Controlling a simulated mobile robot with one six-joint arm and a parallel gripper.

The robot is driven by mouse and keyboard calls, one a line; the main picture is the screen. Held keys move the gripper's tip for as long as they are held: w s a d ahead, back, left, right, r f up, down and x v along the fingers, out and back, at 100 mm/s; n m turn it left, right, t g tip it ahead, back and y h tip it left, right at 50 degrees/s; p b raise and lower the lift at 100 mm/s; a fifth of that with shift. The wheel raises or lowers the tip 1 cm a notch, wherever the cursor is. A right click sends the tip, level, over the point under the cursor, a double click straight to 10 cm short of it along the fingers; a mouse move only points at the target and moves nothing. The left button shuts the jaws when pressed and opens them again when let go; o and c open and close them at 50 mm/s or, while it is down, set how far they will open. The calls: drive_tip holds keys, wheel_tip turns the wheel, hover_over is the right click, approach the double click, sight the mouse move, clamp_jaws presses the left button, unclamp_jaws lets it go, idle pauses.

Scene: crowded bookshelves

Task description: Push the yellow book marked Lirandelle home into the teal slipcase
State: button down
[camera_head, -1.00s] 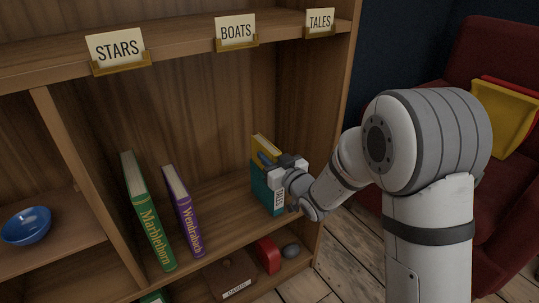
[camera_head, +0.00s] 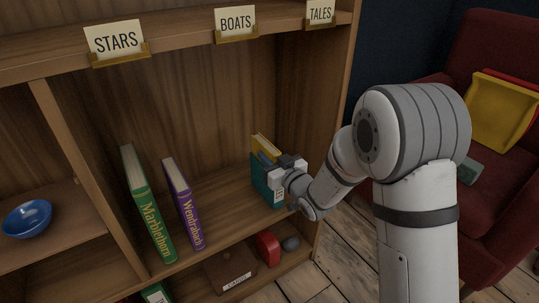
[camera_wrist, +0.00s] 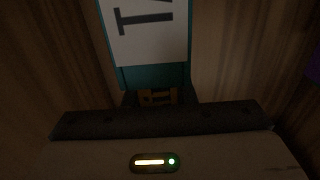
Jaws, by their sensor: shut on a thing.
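The teal slipcase (camera_head: 268,185) stands on the middle shelf near its right side wall. The yellow book (camera_head: 265,144) shows above and behind the slipcase top; its title cannot be seen. My gripper (camera_head: 283,166) is at the upper front of the slipcase and partly covers it. In the wrist view the slipcase (camera_wrist: 155,76) has a white label with large dark letters, and its end runs down to my gripper (camera_wrist: 157,97). The jaws seem shut on the slipcase; the contact itself is dark.
A green book (camera_head: 150,215) and a purple book (camera_head: 185,210) lean at the left of the same shelf, with clear board between them and the slipcase. The shelf above carries label cards. Below are a brown box (camera_head: 230,272) and a red object (camera_head: 268,248).

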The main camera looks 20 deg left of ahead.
drive_tip(key=shift+f, duration=0.7)
drive_tip(key=c, duration=1.1)
unclamp_jaws()
drive_tip(key=shift+f, duration=0.1)
drive_tip(key=shift+d, duration=0.1)
drive_tip(key=p+v, duration=0.2)
drive_tip(key=v, duration=0.5)
drive_tip(key=shift+s+d, duration=0.25)
drive_tip(key=shift+s, duration=0.1)
